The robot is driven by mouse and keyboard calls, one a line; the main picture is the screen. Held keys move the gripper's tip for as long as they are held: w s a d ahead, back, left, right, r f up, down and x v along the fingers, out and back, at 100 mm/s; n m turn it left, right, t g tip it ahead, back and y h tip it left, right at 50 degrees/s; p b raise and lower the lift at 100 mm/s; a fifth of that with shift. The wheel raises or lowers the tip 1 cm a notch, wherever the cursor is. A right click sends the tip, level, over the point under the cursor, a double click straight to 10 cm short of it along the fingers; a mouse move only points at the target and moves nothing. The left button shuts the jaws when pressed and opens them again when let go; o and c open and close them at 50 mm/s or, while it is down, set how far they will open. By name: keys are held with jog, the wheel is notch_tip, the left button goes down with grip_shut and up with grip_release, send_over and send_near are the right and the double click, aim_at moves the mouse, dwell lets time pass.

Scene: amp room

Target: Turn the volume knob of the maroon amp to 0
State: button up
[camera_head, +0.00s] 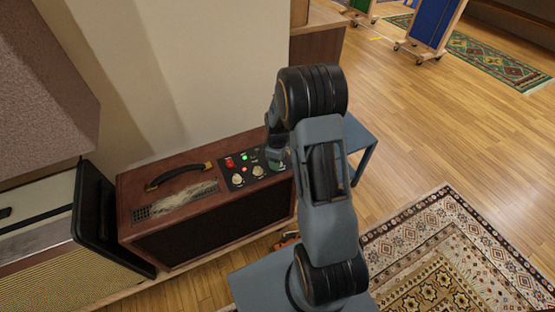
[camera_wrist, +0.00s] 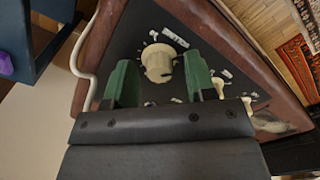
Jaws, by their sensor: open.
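The maroon amp (camera_head: 205,205) stands at the lower left of the head view, with a black handle and a dark control panel on top. The panel shows cream knobs, a red switch and a green light. In the wrist view, a large cream knob (camera_wrist: 158,62) sits on the dark panel (camera_wrist: 135,30) between my fingers and just ahead of them. My gripper (camera_wrist: 160,84) is open, its green fingers on either side of the knob, with gaps visible. I cannot tell how far above the panel the fingertips are. In the head view my arm hides the panel's right end.
Another amp (camera_head: 45,235) with a tan grille stands to the left of the maroon amp. A pale wall rises behind. A blue-grey stand (camera_head: 362,150) is to the right, and a patterned rug (camera_head: 450,250) lies on the wood floor. Further cream knobs (camera_wrist: 218,85) are close to my right finger.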

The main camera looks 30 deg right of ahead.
jog(key=shift+r, duration=0.1)
notch_tip(320, 180, up, 14)
jog(key=p, duration=0.3)
jog(key=shift+w+f+p, duration=0.15)
jog(key=shift+f+p, duration=0.05)
jog(key=shift+p, duration=0.1)
jog(key=shift+d, duration=0.1)
dwell(0.3)
jog(key=s+a+r+m+t+p, duration=0.1)
jog(key=s+a+r+m+p, duration=0.2)
jog(key=r, duration=0.7)
jog(key=s+a+r+m+t+p, duration=0.1)
jog(key=s+a+r+m+p, duration=0.2)
jog(key=s+r+p, duration=0.5)
jog(key=s+a+r+m+t+p, duration=0.1)
jog(key=s+a+r+m+p, duration=0.2)
jog(key=r, duration=1.1)
jog(key=s+a+p, duration=0.1)
jog(key=s+p, duration=0.2)
jog(key=p, duration=0.3)
jog(key=shift+s+r+t+p, duration=0.15)
jog(key=shift+s+t+p, duration=0.1)
jog(key=shift+t+p, duration=0.15)
jog(key=shift+d, duration=0.1)
